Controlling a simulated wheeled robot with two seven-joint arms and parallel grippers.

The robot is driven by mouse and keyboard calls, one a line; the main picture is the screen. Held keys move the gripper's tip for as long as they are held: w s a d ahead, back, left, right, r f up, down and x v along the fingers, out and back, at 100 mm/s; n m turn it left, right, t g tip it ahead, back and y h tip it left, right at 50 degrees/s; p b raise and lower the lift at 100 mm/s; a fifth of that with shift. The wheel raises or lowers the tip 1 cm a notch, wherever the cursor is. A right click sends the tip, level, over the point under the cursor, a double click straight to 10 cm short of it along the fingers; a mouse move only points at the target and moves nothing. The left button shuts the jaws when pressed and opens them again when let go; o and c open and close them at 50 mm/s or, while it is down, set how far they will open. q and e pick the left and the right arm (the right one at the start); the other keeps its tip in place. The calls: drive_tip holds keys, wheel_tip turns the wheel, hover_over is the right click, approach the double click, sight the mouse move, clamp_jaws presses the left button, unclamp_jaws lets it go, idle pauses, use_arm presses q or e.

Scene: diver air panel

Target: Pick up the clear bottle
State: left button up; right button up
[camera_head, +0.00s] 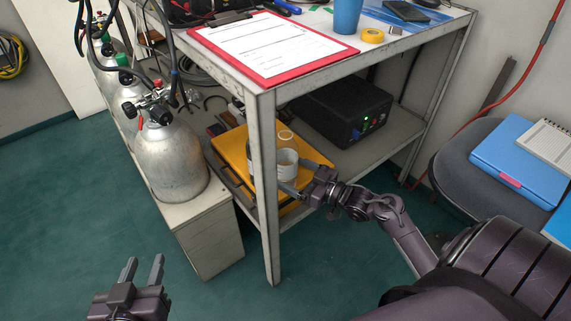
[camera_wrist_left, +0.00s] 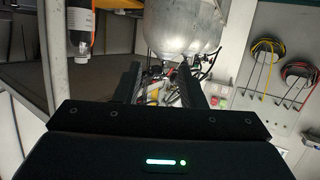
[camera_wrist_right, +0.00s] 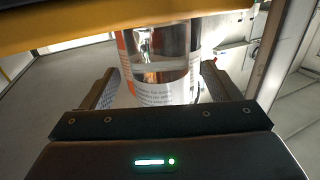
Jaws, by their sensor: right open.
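The clear bottle (camera_head: 287,164) with a white label stands upright on a yellow case (camera_head: 233,146) on the lower shelf of the metal bench. My right gripper (camera_head: 293,175) is open, with its fingers on either side of the bottle. In the right wrist view the bottle (camera_wrist_right: 160,75) shows between the two fingers, with a gap visible beside them; its label has orange and white parts. My left gripper (camera_head: 143,266) is open and empty over the floor at the lower left, far from the bottle.
A bench leg (camera_head: 264,190) stands just left of the bottle and partly hides a dark bottle behind it. A black box (camera_head: 342,105) with a green light is behind on the shelf. Silver cylinders (camera_head: 170,160) stand left. A red clipboard (camera_head: 270,48) lies on the bench top.

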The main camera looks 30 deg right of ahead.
drive_tip(key=x, duration=0.3)
drive_tip(key=shift+b, duration=0.3)
use_arm(q)
wheel_tip(320, 180, up, 6)
drive_tip(key=w+t+h, duration=0.1)
drive_tip(key=t, duration=0.2)
drive_tip(key=shift+w, duration=0.25)
use_arm(e)
drive_tip(key=shift+c, duration=0.3)
drive_tip(key=c, duration=1.1)
use_arm(q)
drive_tip(key=shift+f, duration=0.15)
use_arm(e)
drive_tip(key=shift+r, duration=0.1)
